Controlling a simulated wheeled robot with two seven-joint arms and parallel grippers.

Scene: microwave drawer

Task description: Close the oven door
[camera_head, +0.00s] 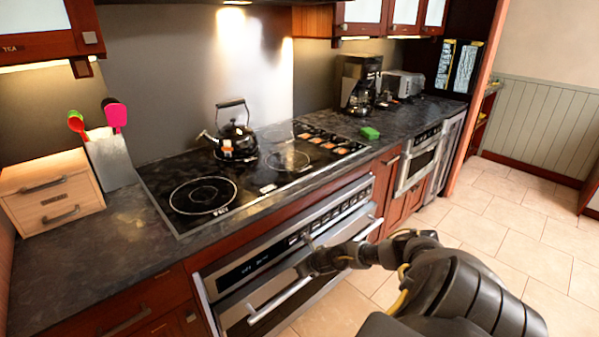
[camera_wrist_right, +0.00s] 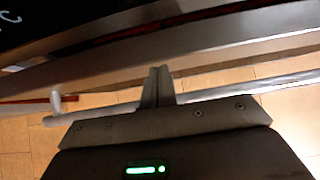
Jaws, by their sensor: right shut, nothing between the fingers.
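The oven (camera_head: 300,250) is built in under the black cooktop, with a steel control panel and a dark door front. Its long silver door handle (camera_head: 280,300) runs along the front below the panel. From this steep angle I cannot tell how far the door stands from the frame. My right gripper (camera_head: 305,267) is shut and empty, in front of the oven near the middle of the handle. In the right wrist view its closed fingers (camera_wrist_right: 158,75) cross over the handle bar (camera_wrist_right: 215,93) and point toward the steel front. My left gripper is out of view.
The cooktop (camera_head: 215,215) holds a black kettle (camera_head: 235,140). A green sponge (camera_head: 370,133) lies on the counter, with a coffee maker (camera_head: 358,80) behind. A wooden drawer box (camera_head: 50,190) stands at left. Tiled floor (camera_head: 480,225) is clear at right.

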